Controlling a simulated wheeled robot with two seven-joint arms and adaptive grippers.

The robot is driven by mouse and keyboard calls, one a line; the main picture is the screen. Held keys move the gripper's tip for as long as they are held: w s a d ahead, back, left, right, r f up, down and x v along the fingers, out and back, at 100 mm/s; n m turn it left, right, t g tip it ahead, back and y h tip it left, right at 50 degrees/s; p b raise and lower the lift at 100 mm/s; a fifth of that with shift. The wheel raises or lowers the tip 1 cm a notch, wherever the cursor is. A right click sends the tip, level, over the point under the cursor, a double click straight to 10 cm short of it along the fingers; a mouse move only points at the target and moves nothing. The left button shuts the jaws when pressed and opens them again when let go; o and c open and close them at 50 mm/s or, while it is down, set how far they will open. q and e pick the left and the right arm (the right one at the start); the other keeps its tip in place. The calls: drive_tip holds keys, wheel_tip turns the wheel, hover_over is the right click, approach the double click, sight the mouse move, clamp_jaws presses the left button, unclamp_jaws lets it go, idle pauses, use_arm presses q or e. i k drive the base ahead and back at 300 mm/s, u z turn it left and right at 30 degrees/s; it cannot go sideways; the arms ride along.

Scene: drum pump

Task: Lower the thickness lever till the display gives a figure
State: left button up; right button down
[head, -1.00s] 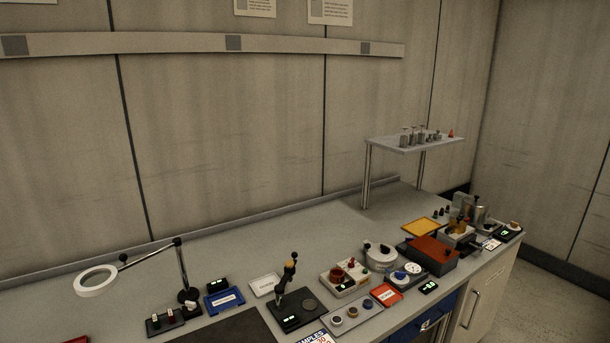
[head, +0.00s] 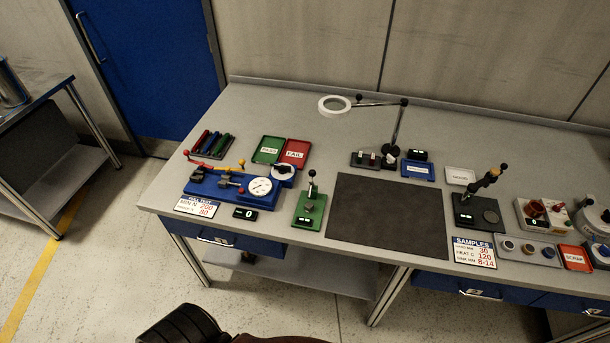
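Two small stands with upright levers are on the bench, and I cannot tell by label which one is for thickness. The green stand (head: 309,209) has a black-knobbed lever (head: 312,184), raised, with a small display (head: 304,221) at its front. The black stand (head: 466,212) has a lever with an orange part (head: 488,179) and a black knob, also raised, and a small display (head: 466,220). The figures on both displays are too small to read. Neither of my grippers is in view.
A dark mat (head: 388,222) lies between the stands. A blue pull tester (head: 229,190) with a dial is at left, by a display (head: 245,213) showing 0. Green (head: 268,150) and red (head: 291,153) trays lie behind. A magnifier lamp (head: 334,105) overhangs the back.

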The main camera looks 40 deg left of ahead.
sight(311, 173)
drive_tip(key=u, duration=2.05)
drive_tip(key=i, duration=1.4)
drive_tip(key=z, duration=1.6)
